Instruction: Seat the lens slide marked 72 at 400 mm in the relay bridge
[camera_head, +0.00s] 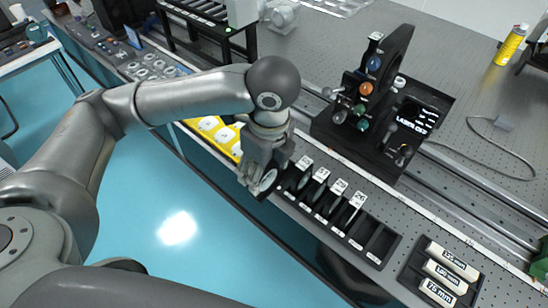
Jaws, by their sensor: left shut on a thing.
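My left gripper (262,174) is shut on a lens slide (267,181) with a round pale lens in a dark frame, at the left end of a black slide rack (399,239). I cannot read its mark, nor tell whether it is clear of the rack. Several other slides stand in the rack with white tags, such as one slide (357,200) near its middle; their marks are too small to read. The rack's right-hand slots look empty. A black bridge-like frame (207,27) on legs stands at the top left; I cannot tell whether it is the relay bridge. My right gripper is out of view.
A black laser unit (419,113) with coloured knobs stands behind the rack. A tray (407,275) at the lower right holds blocks marked in mm. A yellow can (510,45) stands at the far right. A yellow holder (190,123) lies left of my gripper.

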